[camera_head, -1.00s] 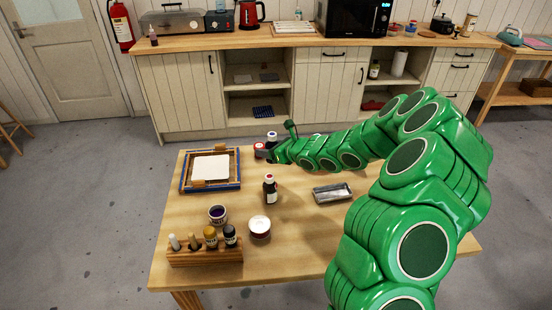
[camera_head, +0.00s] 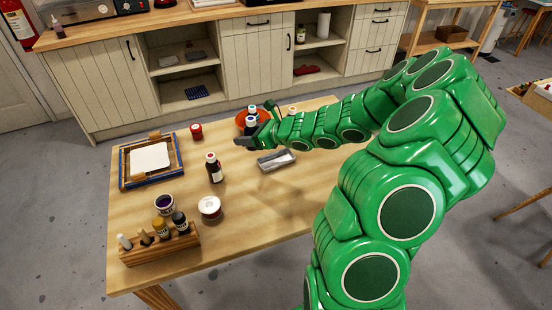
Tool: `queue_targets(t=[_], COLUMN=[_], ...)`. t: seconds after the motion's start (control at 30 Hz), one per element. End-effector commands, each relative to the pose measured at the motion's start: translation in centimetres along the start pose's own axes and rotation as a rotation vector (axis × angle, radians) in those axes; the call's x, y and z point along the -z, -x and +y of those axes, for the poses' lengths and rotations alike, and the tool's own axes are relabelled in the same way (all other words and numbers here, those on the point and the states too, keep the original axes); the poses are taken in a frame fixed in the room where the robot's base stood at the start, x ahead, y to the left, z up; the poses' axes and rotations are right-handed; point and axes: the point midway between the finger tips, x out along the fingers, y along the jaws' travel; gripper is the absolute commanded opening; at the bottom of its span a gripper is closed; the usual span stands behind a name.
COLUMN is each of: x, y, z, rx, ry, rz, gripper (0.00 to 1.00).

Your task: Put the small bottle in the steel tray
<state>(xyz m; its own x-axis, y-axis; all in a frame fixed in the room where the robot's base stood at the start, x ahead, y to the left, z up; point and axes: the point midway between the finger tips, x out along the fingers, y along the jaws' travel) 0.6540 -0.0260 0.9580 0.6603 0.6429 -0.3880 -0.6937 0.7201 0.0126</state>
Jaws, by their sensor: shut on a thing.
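My gripper (camera_head: 255,137) is over the back part of the table, shut on a small dark bottle (camera_head: 251,124) with a white-and-blue cap. The fingers and the arm partly hide the bottle. The steel tray (camera_head: 278,160) lies on the table just in front and to the right of my gripper. It is a shallow rectangular metal tray, and my arm passes close over its far right side. The held bottle appears just behind and left of the tray, outside it.
A brown bottle with a red cap (camera_head: 214,170) stands left of the tray. A red-lidded jar (camera_head: 196,132), orange bowl (camera_head: 240,118), framed screen (camera_head: 151,159), white-lidded jar (camera_head: 210,208), purple pot (camera_head: 165,204) and wooden bottle rack (camera_head: 160,248) share the table (camera_head: 262,215). Its front right is clear.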

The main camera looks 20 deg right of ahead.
Motion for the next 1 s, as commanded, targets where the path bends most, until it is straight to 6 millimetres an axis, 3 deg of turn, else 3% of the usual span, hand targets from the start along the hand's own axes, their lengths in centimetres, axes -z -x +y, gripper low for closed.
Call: queue_targets(t=[0.6,1.0], x=[2.5,3.2], y=[9.8,13.2], z=[2.8,4.6], rx=[-0.007,-0.011], ry=[0.009,0.018], rz=[-0.005,-0.006], gripper=[0.24,0.24])
